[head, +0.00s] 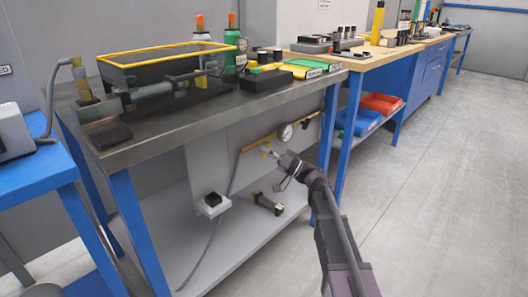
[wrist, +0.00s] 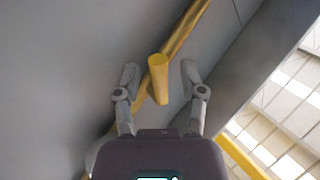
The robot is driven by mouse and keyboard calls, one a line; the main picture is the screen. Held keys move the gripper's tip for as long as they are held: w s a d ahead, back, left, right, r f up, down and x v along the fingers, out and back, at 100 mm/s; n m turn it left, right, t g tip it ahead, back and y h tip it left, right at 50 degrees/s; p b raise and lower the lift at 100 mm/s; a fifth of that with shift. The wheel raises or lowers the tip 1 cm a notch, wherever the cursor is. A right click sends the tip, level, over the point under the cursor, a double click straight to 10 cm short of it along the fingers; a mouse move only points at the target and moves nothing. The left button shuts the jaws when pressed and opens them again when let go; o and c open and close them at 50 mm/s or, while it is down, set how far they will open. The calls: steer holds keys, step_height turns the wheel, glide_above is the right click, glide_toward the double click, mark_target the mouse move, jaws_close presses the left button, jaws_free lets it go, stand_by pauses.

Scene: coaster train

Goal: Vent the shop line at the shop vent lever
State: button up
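The shop vent lever, a short yellow handle (wrist: 158,78), sticks out from a yellow pipe (wrist: 190,28) in the wrist view. My gripper (wrist: 160,82) is open, with one finger on each side of the lever's end and a visible gap at both sides. In the head view my gripper (head: 274,155) reaches under the bench to the yellow pipe (head: 256,143), beside a round gauge (head: 286,133). The lever is small there and partly merged with my fingertips.
The metal workbench (head: 150,146) overhangs the pipe, with a panel behind it. A grey cable hangs down nearby. The floor (head: 440,170) at right is clear.

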steer(key=shift+s+a+f+h, duration=0.15)
steer(key=shift+s+f+h, duration=0.15)
steer(key=shift+s+f, duration=0.25)
steer(key=s+d+f+m+g+h+p, duration=0.2)
steer(key=s+d+f+g+h+p, duration=0.3)
steer(key=s+f+h, duration=0.65)
steer(key=s+d+f+m+h+p, duration=0.1)
steer(key=s+d+m+h+p, duration=0.1)
steer(key=s+d+h, duration=0.3)
steer(key=s+d+f+m+h+p, duration=0.1)
steer(key=s+d+m+h+p, duration=0.2)
steer(key=d, duration=1.1)
steer(key=s+h+p, duration=0.1)
steer(key=s+h, duration=0.1)
steer(key=s, duration=0.1)
steer(key=shift+s, duration=0.4)
